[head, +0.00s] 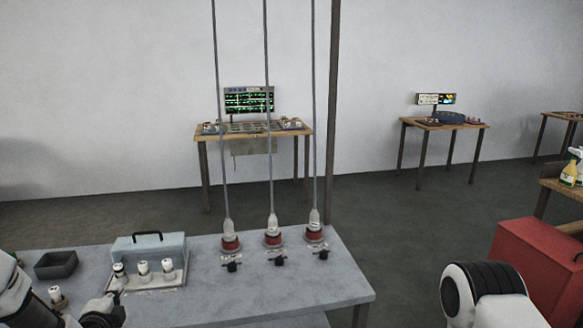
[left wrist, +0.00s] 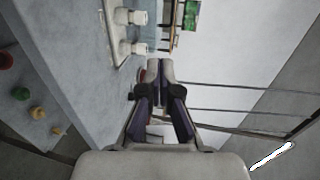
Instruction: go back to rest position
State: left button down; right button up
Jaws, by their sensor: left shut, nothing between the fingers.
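My left gripper (head: 112,300) is low in the head view at the left, over the front part of the grey table (head: 330,285). In the left wrist view the same gripper (left wrist: 160,68) has its fingertips together, with nothing between them. A white-capped piece (head: 57,297) stands on the table close to the left arm. Part of my right arm shows at the lower right of the head view, but its gripper is out of view.
A holder plate (head: 155,283) with several white-capped pieces stands by a pale blue box (head: 150,248) with a handle. A dark tray (head: 56,264) is at left. Three red-based fixtures (head: 273,237) hang on rods. A red cabinet (head: 540,265) is at right.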

pick_arm(q)
jog(key=s+d+f+g+h, duration=0.2)
jog(key=s+d+f+g, duration=0.1)
jog(key=s+d+f, duration=0.6)
jog(key=s+d+f+g+h, duration=0.1)
jog(key=s+d+f+g, duration=0.4)
jog(key=f, duration=0.6)
jog(key=s+d+f+n+g, duration=0.1)
jog(key=s+f+n+g, duration=0.1)
jog(key=s+n, duration=0.6)
jog(key=s+d+f+n+g, duration=0.2)
jog(key=s+n+g, duration=0.3)
jog(key=s, duration=1.2)
jog(key=n, duration=0.3)
jog(key=shift+s+d+f+h, duration=0.2)
jog(key=shift+f+h, duration=0.1)
jog(key=shift+f, duration=0.1)
